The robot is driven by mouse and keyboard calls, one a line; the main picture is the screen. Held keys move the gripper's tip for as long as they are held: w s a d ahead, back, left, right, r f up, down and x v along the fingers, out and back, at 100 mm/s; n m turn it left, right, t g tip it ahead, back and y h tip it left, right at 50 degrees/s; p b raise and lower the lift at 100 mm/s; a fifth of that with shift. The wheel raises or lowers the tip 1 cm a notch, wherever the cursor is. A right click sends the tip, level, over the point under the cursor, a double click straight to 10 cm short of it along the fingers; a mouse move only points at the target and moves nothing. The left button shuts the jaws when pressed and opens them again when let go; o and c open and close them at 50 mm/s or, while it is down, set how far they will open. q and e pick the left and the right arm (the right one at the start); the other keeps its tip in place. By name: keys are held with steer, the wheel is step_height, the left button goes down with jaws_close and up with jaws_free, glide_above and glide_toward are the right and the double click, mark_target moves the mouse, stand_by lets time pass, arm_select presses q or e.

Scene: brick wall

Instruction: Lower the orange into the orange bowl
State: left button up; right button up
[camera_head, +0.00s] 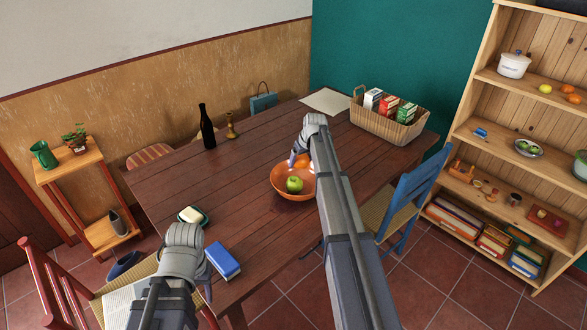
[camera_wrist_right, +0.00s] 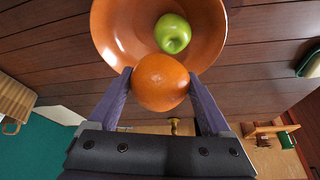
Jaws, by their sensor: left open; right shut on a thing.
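The orange bowl (camera_head: 281,189) stands on the dark wooden table with a green apple (camera_head: 294,184) inside. My right gripper (camera_head: 296,159) is over the far rim side of the bowl, its arm hiding the bowl's right part. In the right wrist view the gripper (camera_wrist_right: 160,88) is shut on the orange (camera_wrist_right: 161,82), one finger on each side. The orange overlaps the edge of the bowl (camera_wrist_right: 112,38) there, beside the apple (camera_wrist_right: 173,33). Whether it touches the bowl cannot be told. My left gripper (camera_head: 208,272) is open and empty near the table's front edge, by a blue book.
On the table (camera_head: 250,228) are a blue book (camera_head: 222,261), a soap-like dish (camera_head: 193,215), a dark bottle (camera_head: 207,128), a candlestick (camera_head: 231,126) and a basket of boxes (camera_head: 388,123). A blue chair (camera_head: 413,190) stands at the right. The table's middle left is clear.

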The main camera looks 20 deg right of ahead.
steer(key=shift+w+d+f+b, duration=0.35)
steer(key=shift+w+d, duration=0.35)
steer(key=shift+d, duration=0.25)
steer(key=shift+w+d+f+b, duration=0.25)
steer(key=shift+w+d+f, duration=0.2)
steer(key=shift+w+d, duration=0.4)
steer(key=shift+s+d, duration=0.1)
steer(key=shift+s, duration=0.05)
steer(key=shift+w, duration=0.35)
steer(key=shift+f, duration=0.1)
steer(key=shift+f+b, duration=3.25)
steer(key=shift+b, duration=0.1)
steer(key=o, duration=1.3)
